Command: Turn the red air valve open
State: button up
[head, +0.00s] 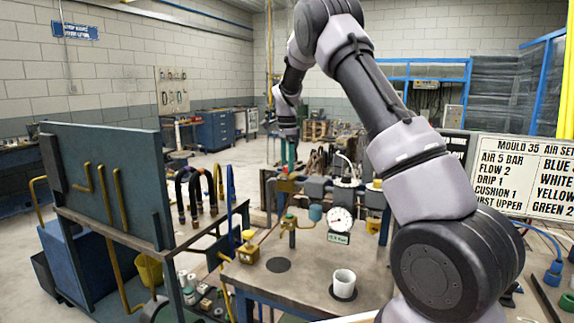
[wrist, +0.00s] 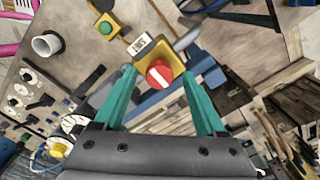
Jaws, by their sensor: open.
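The red air valve (wrist: 159,74) is a round red knob with a white bar, set on a yellow block, in the wrist view. The bar runs slantwise, from upper left to lower right. A small label plate (wrist: 140,44) stands beside it. My gripper (wrist: 160,73) has teal fingers, spread apart, one on each side of the knob, with gaps visible. In the head view my gripper (head: 289,164) points down over the valve's block (head: 287,185) on the pipe row at the bench's back. The fingers largely hide the knob there. I cannot tell how high the fingertips are above it.
A pressure gauge (head: 340,219) and small pipe fittings stand in front of the valve. A yellow button box (head: 248,249) and a white cup (head: 344,281) are on the bench. A rack with hanging hoses (head: 195,185) stands left. A settings board (head: 523,175) is at right.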

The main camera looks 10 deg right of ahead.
jog(key=shift+f, duration=0.45)
grip_shut()
